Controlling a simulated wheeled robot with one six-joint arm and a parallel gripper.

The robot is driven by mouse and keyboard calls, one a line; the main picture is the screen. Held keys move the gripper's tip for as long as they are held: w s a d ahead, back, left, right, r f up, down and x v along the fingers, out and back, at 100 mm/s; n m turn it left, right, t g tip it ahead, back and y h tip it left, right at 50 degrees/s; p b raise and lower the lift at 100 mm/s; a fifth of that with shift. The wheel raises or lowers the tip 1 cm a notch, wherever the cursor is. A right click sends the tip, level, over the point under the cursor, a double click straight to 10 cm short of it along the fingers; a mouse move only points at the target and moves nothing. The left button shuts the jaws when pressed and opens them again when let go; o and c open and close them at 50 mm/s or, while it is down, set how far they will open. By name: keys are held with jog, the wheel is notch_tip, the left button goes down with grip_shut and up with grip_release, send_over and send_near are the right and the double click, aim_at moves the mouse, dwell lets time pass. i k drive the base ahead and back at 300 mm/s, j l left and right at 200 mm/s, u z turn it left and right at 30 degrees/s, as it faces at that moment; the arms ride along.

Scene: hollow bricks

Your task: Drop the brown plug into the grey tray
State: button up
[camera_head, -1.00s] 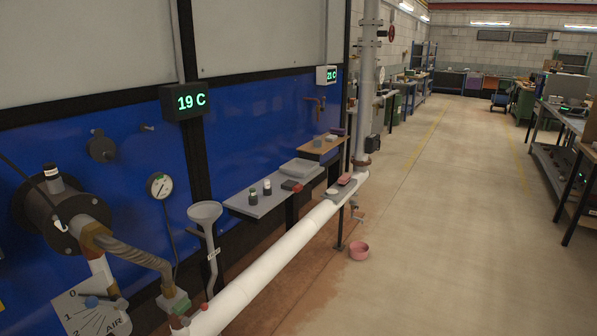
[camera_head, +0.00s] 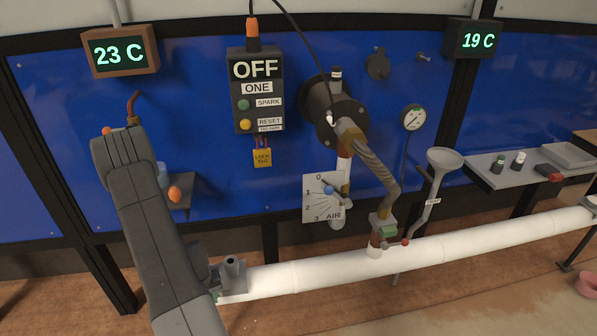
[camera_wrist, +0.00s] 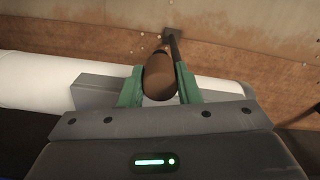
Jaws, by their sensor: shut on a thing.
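My gripper (camera_wrist: 160,70) is shut on a rounded brown thing, seemingly the brown plug (camera_wrist: 159,80), between its two green fingers in the wrist view. The plug's far end is hard to make out. In the head view my arm covers most of the gripper, and the plug cannot be seen there. The grey tray (camera_head: 568,154) lies on the grey shelf at the far right of the head view, well away from my gripper. Its inside shows only in part.
A white pipe (camera_head: 320,268) runs along the front, with a grey fitting (camera_head: 233,268) near my arm. A funnel (camera_head: 443,160), hose (camera_head: 375,165) and gauge (camera_head: 413,119) stand between my arm and the tray. Small jars and a red-ended block (camera_head: 548,173) share the tray's shelf.

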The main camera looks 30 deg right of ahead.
aim_at(568, 155)
jog(key=l+z, duration=0.1)
jog(key=z, duration=0.3)
jog(key=l+z, duration=0.1)
jog(key=z, duration=0.3)
jog(key=l+z, duration=0.1)
jog(key=z, duration=0.25)
jog(key=i+l+z, duration=0.15)
jog(key=l+z, duration=0.35)
jog(key=i+l+z, duration=0.25)
jog(key=l+z, duration=0.25)
jog(key=i+l+z, duration=0.2)
jog(key=z, duration=0.3)
jog(key=i+l+z, duration=0.2)
jog(key=i, duration=0.2)
jog(key=i+l+z, duration=0.2)
jog(key=i, duration=0.25)
jog(key=i+z, duration=0.25)
jog(key=i, duration=0.2)
jog(key=i+l+u, duration=0.1)
jog(key=i+u, duration=0.15)
jog(key=u, duration=0.15)
jog(key=i+l+u, duration=0.15)
jog(key=u, duration=0.25)
jog(key=i+l+u, duration=0.25)
jog(key=u, duration=0.15)
jog(key=i+l+u, duration=0.25)
jog(key=u, duration=0.15)
